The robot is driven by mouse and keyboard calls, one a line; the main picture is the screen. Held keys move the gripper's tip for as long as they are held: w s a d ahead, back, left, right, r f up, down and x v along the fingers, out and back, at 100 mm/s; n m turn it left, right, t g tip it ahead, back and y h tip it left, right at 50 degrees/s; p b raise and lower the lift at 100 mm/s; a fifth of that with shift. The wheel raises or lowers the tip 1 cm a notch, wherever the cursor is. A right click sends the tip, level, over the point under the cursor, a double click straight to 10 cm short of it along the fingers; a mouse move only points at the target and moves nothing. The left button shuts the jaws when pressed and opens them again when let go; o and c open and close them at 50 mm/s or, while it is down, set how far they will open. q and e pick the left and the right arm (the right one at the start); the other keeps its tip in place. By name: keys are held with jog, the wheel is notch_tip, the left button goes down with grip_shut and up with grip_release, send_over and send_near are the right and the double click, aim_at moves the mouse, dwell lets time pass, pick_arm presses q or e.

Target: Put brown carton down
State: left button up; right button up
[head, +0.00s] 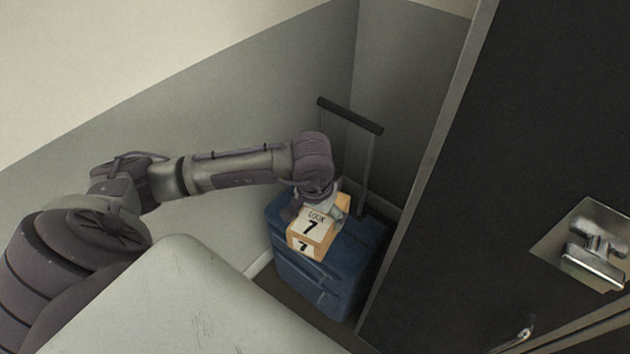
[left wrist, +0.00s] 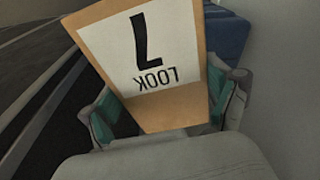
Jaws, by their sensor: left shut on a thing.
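The brown carton (head: 318,231) has white labels reading "LOOK 7". In the head view it is at the top of a blue suitcase; I cannot tell whether it touches the suitcase. My left gripper (head: 318,200) is above the carton and shut on it. In the left wrist view the carton (left wrist: 150,52) fills the middle, with the left gripper's teal-padded fingers (left wrist: 160,116) on both sides of it. The underside of the carton is hidden. My right gripper is not in view.
The blue suitcase (head: 345,270) stands in a corner with its pull handle (head: 350,116) raised behind the carton. Grey walls (head: 230,110) are behind and to the left. A dark door (head: 500,160) with a metal handle (head: 592,252) is close on the right.

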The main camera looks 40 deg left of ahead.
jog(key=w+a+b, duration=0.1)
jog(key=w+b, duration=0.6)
jog(key=b, duration=0.2)
pick_arm(q)
jog(key=w+a+f+n+b, duration=0.2)
jog(key=w+a+f+b, duration=0.4)
jog(key=w+a+f, duration=0.3)
jog(key=f, duration=0.5)
jog(key=w+f, duration=0.1)
jog(key=f, duration=0.1)
jog(key=shift+a+f+b, duration=0.3)
jog(key=shift+a+b, duration=0.05)
jog(key=shift+b, duration=0.05)
jog(key=shift+f, duration=0.3)
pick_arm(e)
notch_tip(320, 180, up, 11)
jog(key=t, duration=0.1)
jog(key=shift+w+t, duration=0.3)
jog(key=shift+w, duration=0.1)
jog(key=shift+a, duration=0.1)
